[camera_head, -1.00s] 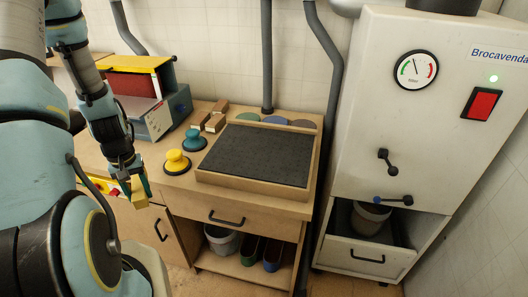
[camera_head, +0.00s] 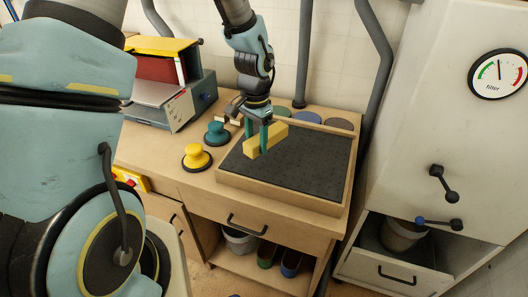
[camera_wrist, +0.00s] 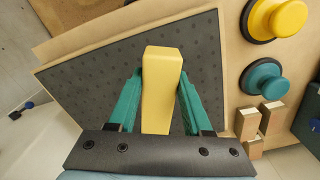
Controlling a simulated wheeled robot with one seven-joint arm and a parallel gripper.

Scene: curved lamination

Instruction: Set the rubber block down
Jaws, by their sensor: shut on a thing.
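The rubber block is a long yellow block (camera_head: 265,140), held between the green fingers of my gripper (camera_head: 257,138). In the wrist view the block (camera_wrist: 162,85) points away from the gripper, with green fingers on both sides. My gripper is shut on it, above the left part of a dark grey, dotted mat in a wooden-rimmed tray (camera_head: 280,202). The tray's mat also shows in the wrist view (camera_wrist: 90,80). I cannot tell whether the block touches the mat.
A yellow knobbed disc (camera_head: 196,157) and a teal one (camera_head: 216,133) stand left of the tray. Small wooden blocks (camera_wrist: 249,122) lie near the gripper. A red and yellow machine (camera_head: 165,80) stands behind left. A white filter cabinet (camera_head: 440,130) is at the right. The mat's right side is clear.

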